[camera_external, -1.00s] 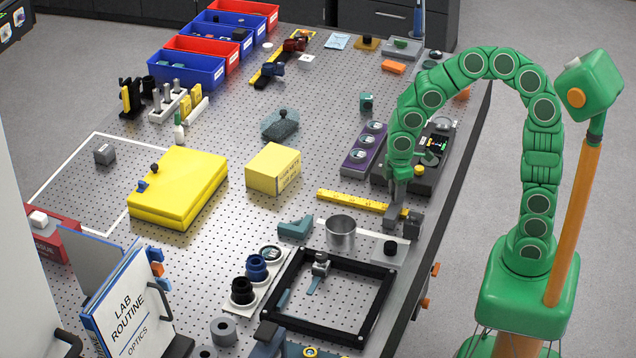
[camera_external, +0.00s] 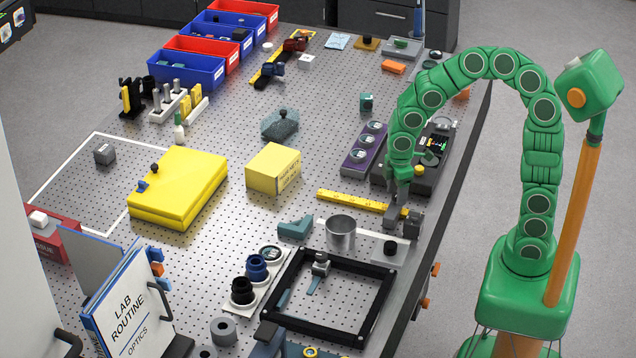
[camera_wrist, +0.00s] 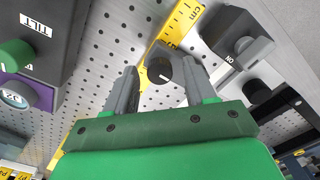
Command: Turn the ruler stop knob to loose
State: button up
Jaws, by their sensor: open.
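The ruler stop knob (camera_wrist: 158,70) is a round dark knob with a white pointer line, on a grey block over the yellow ruler (camera_wrist: 179,22). The pointer line slants toward the lower right in the wrist view. My gripper (camera_wrist: 161,82) is open, with one grey finger on each side of the knob; I cannot tell if either finger touches it. In the external view, the ruler (camera_external: 345,200) lies on the perforated table, and my gripper (camera_external: 395,212) is low at its right end, hiding the knob.
A grey block with a lever (camera_wrist: 242,48) stands close to the right finger in the wrist view. A dark box labelled TILT (camera_wrist: 45,38) with a green knob is at left. A metal cup (camera_external: 341,234) and a black frame (camera_external: 373,318) stand nearby.

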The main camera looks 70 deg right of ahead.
jog(key=shift+r, duration=0.1)
notch_tip(320, 180, up, 8)
jog(key=shift+f, duration=0.25)
jog(key=shift+s, duration=0.1)
dwell(0.4)
